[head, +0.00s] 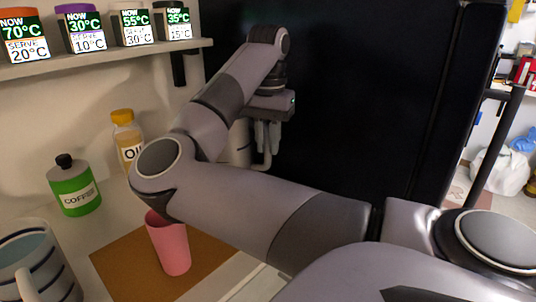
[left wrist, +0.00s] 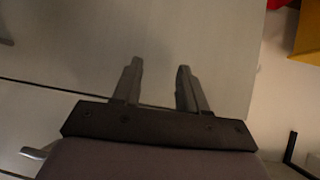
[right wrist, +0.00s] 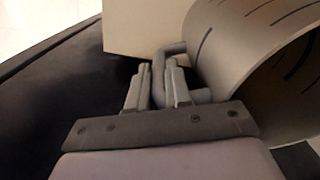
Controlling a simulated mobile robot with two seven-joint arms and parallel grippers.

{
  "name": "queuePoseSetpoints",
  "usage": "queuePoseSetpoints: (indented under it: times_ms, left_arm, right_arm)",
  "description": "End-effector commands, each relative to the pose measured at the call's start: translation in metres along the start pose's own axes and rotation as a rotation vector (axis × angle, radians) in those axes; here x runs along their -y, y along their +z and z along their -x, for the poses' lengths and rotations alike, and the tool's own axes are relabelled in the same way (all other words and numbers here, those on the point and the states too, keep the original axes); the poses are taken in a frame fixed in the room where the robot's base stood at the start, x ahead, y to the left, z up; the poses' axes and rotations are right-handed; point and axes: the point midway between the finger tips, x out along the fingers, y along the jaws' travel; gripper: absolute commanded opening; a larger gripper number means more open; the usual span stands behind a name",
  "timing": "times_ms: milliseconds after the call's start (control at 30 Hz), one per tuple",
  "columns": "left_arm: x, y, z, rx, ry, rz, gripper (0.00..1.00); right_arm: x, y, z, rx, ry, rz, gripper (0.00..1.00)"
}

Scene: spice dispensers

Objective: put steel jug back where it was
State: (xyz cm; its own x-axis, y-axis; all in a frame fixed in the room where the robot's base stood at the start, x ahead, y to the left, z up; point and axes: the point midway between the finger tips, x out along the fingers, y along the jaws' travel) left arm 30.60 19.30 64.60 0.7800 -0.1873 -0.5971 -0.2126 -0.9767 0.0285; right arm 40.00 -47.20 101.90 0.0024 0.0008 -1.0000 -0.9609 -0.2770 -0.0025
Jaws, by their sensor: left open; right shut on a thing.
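The steel jug (head: 238,146), a grey cylinder partly hidden behind my right arm, is near the dark panel. In the right wrist view the jug (right wrist: 235,42) is large, tilted in the picture, with dark dashes on its wall. My right gripper (head: 268,134) is shut on its handle; the fingers (right wrist: 158,72) show on either side of the handle. I cannot tell whether the jug's base touches a surface. My left gripper (left wrist: 159,68) is open and empty over a pale grey surface; it is out of the head view.
A pink cup (head: 170,248) stands on a brown mat (head: 120,268). A striped jug with bluish liquid (head: 40,275) is at lower left. A green coffee jar (head: 75,190) and an oil bottle (head: 127,140) stand behind. A shelf (head: 110,58) holds several labelled containers. A tall dark panel (head: 370,90) stands at the right.

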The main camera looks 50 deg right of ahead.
Motion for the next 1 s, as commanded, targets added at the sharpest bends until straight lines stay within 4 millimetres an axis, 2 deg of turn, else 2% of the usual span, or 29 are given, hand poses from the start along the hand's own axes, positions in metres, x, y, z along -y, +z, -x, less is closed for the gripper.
queuePoseSetpoints:
  times_ms: [167,400,900,933,1000]
  left_arm:
    - [0.001,0.0,-0.001,-0.001,-0.001,0.0,0.43]
    - [0.002,0.002,-0.003,0.001,-0.003,0.0,0.43]
    - [0.003,0.007,-0.006,0.002,-0.003,0.002,0.43]
    - [0.003,0.005,-0.005,0.003,-0.003,0.002,0.43]
    - [0.002,0.005,-0.005,0.004,-0.003,0.002,0.43]
  right_arm:
    - [0.0,0.0,-0.009,-0.004,-0.003,0.0,0.0]
    - [0.0,0.0,-0.036,-0.004,-0.002,0.0,0.0]
    - [0.0,0.0,-0.046,-0.004,-0.005,0.001,0.0]
    - [0.0,0.0,-0.046,-0.001,-0.001,0.0,0.28]
    - [0.0,0.0,-0.046,-0.001,0.0,0.0,0.44]
